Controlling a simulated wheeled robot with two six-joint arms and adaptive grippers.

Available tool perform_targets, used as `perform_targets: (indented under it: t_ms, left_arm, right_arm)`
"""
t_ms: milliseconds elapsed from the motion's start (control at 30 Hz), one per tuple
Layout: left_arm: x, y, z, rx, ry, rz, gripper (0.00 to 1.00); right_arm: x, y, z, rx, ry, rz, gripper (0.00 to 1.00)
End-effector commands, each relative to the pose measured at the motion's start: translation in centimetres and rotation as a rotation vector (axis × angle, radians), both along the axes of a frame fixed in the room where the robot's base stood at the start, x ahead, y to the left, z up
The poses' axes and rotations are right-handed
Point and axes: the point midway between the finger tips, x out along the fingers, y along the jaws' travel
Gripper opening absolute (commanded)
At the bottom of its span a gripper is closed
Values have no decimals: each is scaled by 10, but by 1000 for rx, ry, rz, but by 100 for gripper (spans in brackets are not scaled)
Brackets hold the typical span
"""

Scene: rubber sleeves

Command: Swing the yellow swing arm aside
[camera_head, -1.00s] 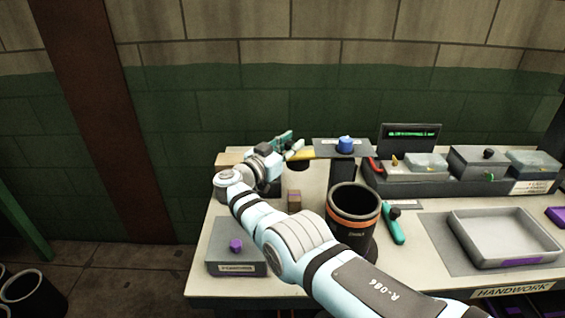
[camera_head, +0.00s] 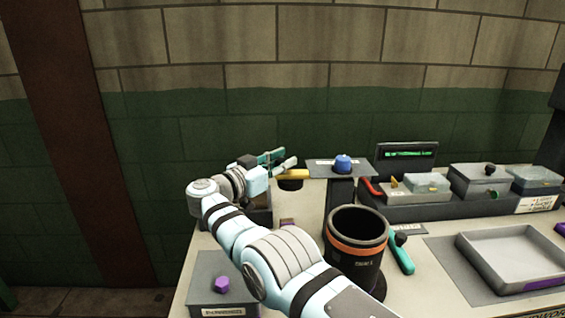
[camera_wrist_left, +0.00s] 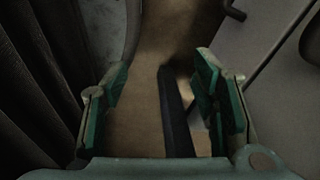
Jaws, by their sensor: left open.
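The yellow swing arm (camera_head: 293,174) shows as a short yellow bar in the head view, left of a grey plate with a blue knob (camera_head: 343,162). My left gripper (camera_wrist_left: 163,72) shows in the left wrist view, open, with green pads and nothing held. A dark bar shows beyond its fingers, over a tan surface.
A grey box with a purple knob (camera_head: 221,285) is at front left. A grey tray (camera_head: 470,262) and several lidded boxes stand at right.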

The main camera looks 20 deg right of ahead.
Motion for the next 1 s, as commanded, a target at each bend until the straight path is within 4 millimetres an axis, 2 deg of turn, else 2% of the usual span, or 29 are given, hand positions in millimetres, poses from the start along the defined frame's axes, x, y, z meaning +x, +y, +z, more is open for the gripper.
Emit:
perform_targets:
  t_ms: [33,100,433,567,700,800,1000]
  left_arm:
    - [0,0,0,0,0,0,53]
    - [0,0,0,0,0,0,53]
    - [0,1,0,2,-1,0,53]
    - [1,1,0,1,-2,0,53]
    - [1,1,0,1,-2,0,53]
    - [1,0,0,0,-2,0,53]
    - [1,0,0,0,-2,0,53]
  right_arm:
    - [0,0,-2,1,3,0,32]
    - [0,0,-2,1,3,0,43]
    - [-1,1,-1,0,0,0,44]
    - [-8,19,-2,1,-1,2,44]
    - [-19,48,-2,2,1,2,44]
    - [-25,63,-2,1,2,0,44]
    - [-28,69,-2,1,1,-2,44]
